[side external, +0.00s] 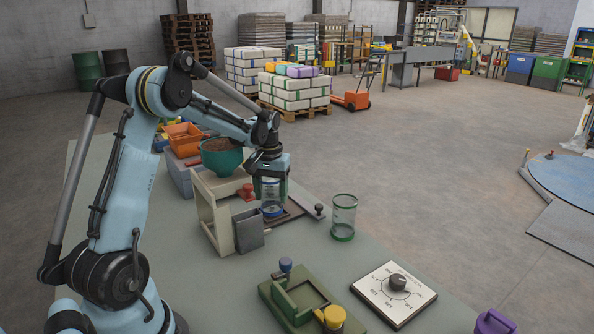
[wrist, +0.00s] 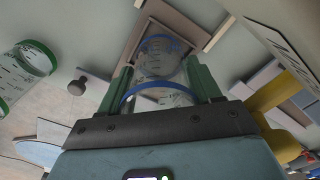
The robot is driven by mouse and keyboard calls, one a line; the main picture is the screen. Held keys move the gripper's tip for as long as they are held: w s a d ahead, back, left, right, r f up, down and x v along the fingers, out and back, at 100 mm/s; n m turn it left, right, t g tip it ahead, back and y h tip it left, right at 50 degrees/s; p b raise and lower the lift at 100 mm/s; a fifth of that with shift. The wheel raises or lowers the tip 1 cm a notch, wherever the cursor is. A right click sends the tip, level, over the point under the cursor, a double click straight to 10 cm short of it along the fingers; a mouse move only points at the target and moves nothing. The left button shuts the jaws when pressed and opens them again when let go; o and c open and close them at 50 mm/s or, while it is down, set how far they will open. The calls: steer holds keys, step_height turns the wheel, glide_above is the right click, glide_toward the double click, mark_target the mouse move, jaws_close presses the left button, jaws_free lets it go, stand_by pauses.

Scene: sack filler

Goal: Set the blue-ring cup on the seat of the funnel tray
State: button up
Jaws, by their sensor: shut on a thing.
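The blue-ring cup (side external: 272,208) is clear, with blue rings. My gripper (side external: 271,188) is shut on it, its green fingers on either side of the wall. In the wrist view the cup (wrist: 159,66) stands between the fingers (wrist: 162,82), its far ring inside the tray's brown frame. The brown funnel tray (side external: 293,209) lies below the cup, in front of the beige funnel stand (side external: 205,198); it also shows in the wrist view (wrist: 178,18). The cup looks upright over the tray. I cannot tell whether its base touches the seat, which is hidden.
A green-ring cup (side external: 344,218) stands to the right, with a dark knob (side external: 319,210) between it and the tray. A green funnel (side external: 222,158) holds brown material. A grey bin (side external: 249,234), green fixture (side external: 297,298) and dial plate (side external: 394,292) stand nearer.

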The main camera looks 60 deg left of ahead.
steer(key=shift+f, duration=0.5)
stand_by(1.1)
steer(key=o, duration=1.1)
steer(key=shift+o, duration=0.4)
steer(key=shift+o, duration=0.3)
step_height(320, 180, up, 8)
steer(key=shift+s+a+r, duration=0.15)
